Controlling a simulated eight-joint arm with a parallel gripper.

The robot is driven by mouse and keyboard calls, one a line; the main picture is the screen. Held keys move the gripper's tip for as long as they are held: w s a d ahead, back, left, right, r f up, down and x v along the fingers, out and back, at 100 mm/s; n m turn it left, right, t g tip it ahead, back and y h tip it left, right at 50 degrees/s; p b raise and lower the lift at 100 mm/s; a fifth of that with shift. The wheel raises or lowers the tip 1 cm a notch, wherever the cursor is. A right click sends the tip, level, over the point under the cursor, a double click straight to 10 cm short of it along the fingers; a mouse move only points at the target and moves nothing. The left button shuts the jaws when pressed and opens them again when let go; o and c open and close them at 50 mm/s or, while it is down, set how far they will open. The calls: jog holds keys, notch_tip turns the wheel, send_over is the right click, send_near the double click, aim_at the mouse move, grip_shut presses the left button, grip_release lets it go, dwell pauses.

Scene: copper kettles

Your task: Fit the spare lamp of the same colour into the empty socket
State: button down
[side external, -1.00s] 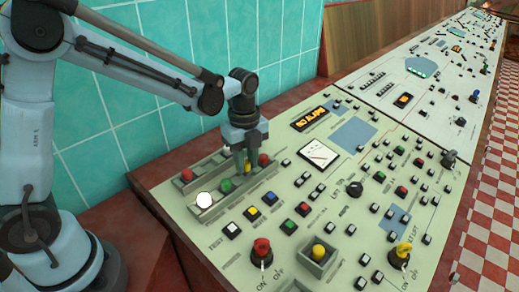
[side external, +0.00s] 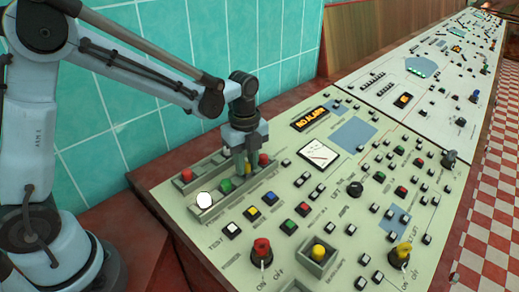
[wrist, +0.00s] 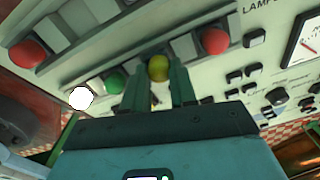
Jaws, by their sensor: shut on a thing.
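My gripper (side external: 243,168) is shut on a yellow lamp (wrist: 158,68), whose round top shows between the fingertips in the wrist view. The lamp is over the front lamp rack, in line between a green lamp (side external: 226,185) and a red lamp (side external: 264,160). The fingers hide its base, so I cannot tell whether it sits in the socket. A lit white lamp (side external: 204,200) is at the rack's near end. Another red lamp (side external: 187,175) stands in the rack behind; in the wrist view this lamp (wrist: 28,52) is at the far left.
Square coloured buttons (side external: 251,213) lie in front of the racks. A dial meter (side external: 318,153) and a lit alarm display (side external: 310,118) are to the right. A red switch knob (side external: 262,248) and a boxed yellow button (side external: 318,251) stand up near the front. A tiled wall (side external: 150,100) rises behind.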

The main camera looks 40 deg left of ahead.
jog(key=shift+f, duration=0.45)
jog(key=c, duration=0.8)
grip_release()
jog(key=shift+r, duration=3.95)
jog(key=shift+r, duration=0.1)
